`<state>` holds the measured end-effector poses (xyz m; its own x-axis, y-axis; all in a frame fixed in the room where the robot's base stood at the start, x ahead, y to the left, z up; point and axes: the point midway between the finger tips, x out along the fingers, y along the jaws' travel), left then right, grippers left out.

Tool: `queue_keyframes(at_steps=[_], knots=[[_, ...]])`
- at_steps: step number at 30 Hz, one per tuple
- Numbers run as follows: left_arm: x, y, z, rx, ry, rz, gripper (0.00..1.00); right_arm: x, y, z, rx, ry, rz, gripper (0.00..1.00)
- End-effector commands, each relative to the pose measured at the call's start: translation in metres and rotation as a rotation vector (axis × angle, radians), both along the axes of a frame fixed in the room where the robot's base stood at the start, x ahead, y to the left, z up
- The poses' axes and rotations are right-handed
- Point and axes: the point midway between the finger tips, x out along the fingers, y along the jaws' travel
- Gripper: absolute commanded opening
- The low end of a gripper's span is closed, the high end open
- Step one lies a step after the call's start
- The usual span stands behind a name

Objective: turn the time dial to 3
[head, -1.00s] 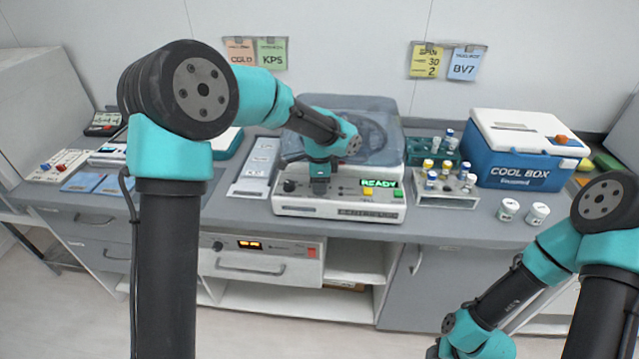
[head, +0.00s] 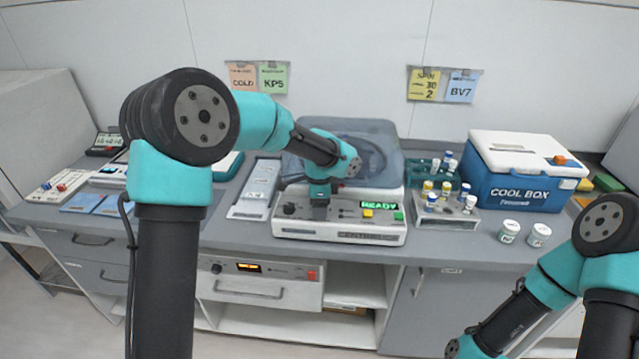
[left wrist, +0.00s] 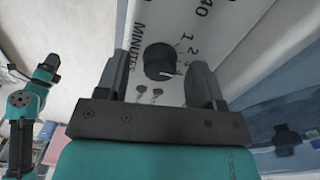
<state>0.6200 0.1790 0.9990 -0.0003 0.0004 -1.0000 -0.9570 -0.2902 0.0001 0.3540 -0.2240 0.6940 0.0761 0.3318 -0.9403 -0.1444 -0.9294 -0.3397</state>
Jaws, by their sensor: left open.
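The time dial (left wrist: 160,62) is a round black knob on a white panel, marked MINUTES with small numbers around it, in the left wrist view. A light pointer mark shows on its lower right edge, but I cannot tell which number it points to. My left gripper (left wrist: 162,82) is open, with one finger on each side of the dial and apparently not closed on it. In the head view my left gripper (head: 319,212) is in front of the centrifuge's (head: 340,232) control panel and hides the dial. The right gripper is out of view.
Another black knob (head: 289,208) is left of my left gripper. A green READY display (head: 380,205) and yellow and green buttons are to its right. A vial rack (head: 446,213), two jars and a blue cool box (head: 520,180) stand further right.

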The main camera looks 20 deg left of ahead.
Motion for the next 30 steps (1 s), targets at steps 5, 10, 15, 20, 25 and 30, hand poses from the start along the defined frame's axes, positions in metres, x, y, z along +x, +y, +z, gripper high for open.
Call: queue_keyframes(at_steps=[5, 10, 15, 20, 25, 30], knots=[[0.001, -0.001, 0.020, -0.002, -0.005, 0.001, 0.61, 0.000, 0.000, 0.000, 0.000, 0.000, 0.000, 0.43], [0.001, 0.000, 0.050, -0.001, -0.006, 0.000, 0.61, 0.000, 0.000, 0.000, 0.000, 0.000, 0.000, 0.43], [0.000, 0.000, 0.083, -0.002, -0.005, 0.001, 0.61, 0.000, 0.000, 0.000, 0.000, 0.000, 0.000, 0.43], [0.000, 0.000, 0.114, -0.001, -0.003, 0.000, 0.61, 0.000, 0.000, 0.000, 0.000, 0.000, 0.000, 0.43], [0.000, 0.000, 0.145, -0.002, -0.004, 0.000, 0.61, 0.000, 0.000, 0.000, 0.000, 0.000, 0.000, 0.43], [0.000, 0.000, 0.164, 0.000, -0.001, 0.000, 0.61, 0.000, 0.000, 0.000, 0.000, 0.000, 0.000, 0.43]])
